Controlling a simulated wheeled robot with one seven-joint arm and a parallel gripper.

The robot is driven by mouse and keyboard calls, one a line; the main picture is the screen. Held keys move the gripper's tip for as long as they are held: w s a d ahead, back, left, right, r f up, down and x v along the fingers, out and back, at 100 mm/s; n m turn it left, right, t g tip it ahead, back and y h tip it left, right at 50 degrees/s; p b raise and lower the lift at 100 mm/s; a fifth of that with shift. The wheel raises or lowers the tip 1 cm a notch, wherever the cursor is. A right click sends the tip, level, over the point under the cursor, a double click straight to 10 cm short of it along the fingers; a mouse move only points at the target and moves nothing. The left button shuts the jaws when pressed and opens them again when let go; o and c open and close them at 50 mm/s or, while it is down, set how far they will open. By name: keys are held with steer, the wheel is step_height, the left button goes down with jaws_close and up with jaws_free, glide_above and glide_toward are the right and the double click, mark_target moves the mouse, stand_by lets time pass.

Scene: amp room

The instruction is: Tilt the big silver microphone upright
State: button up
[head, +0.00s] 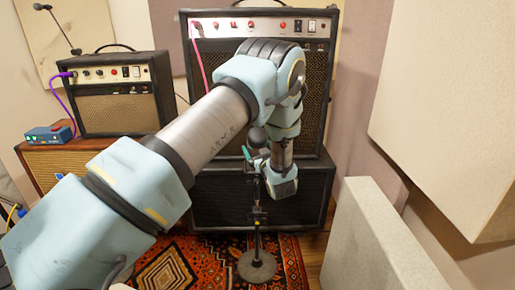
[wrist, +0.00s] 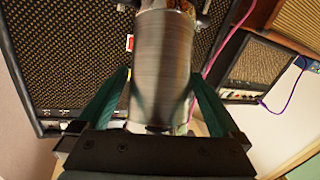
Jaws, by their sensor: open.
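The big silver microphone (wrist: 162,62) is a brushed metal cylinder in the middle of the wrist view. It lies between the two green fingers of my gripper (wrist: 158,80). The fingers are apart, one on each side, and I cannot tell whether either touches it. In the head view my gripper (head: 254,158) is at the upper part of a dark microphone stand (head: 257,240) with a round base. There my wrist and gripper hide most of the microphone, so its tilt is unclear.
A large amp head (head: 215,30) and dark cabinet (head: 215,200) stand close behind the stand. A smaller amp (head: 115,105) is at left on a wooden cabinet (head: 60,160). A pale panel (head: 375,240) stands at right. A patterned rug (head: 185,265) lies below.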

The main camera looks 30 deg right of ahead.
jaws_close()
stand_by(0.7)
